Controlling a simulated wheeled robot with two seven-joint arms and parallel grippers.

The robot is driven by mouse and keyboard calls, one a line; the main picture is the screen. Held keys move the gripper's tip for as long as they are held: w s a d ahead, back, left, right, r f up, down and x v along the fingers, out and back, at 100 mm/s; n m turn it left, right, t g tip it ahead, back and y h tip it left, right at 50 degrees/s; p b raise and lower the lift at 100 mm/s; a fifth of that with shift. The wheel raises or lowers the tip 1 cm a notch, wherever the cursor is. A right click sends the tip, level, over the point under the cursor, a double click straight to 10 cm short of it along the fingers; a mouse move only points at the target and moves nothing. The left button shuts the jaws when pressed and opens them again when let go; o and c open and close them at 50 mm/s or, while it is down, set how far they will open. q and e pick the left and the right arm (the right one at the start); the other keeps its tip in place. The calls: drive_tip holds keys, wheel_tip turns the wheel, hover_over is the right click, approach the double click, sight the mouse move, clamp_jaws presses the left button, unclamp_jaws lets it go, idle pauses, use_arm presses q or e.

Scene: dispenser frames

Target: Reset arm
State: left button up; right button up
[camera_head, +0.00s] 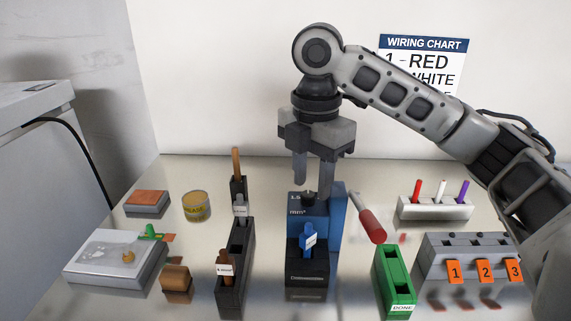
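My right arm comes in from the right side of the head view. Its gripper (314,185) points down above the blue dispenser (337,215) in the middle of the table. The two fingers are apart, with a dark knob (309,198) on the dispenser just below and between them. I see nothing held, and cannot tell whether the fingers touch the knob. A blue piece with a white label (308,240) sits in the dispenser's dark front part (307,269). My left gripper is not in view.
A red-handled tool (370,226) leans right of the dispenser, near a green DONE holder (394,278). A grey block with numbered orange tags (470,246) and a white pen rack (435,208) stand right. A black holder (236,265), a tin (196,206) and a white box (110,260) stand left.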

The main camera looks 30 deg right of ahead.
sight(309, 224)
drive_tip(key=shift+f, duration=0.45)
wheel_tip(309, 224, down, 12)
drive_tip(key=shift+r+b, duration=0.25)
drive_tip(key=shift+b, duration=0.7)
drive_tip(key=shift+r, duration=0.75)
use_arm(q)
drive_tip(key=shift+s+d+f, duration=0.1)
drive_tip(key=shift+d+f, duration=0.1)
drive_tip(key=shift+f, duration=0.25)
use_arm(e)
drive_tip(key=shift+r, duration=0.8)
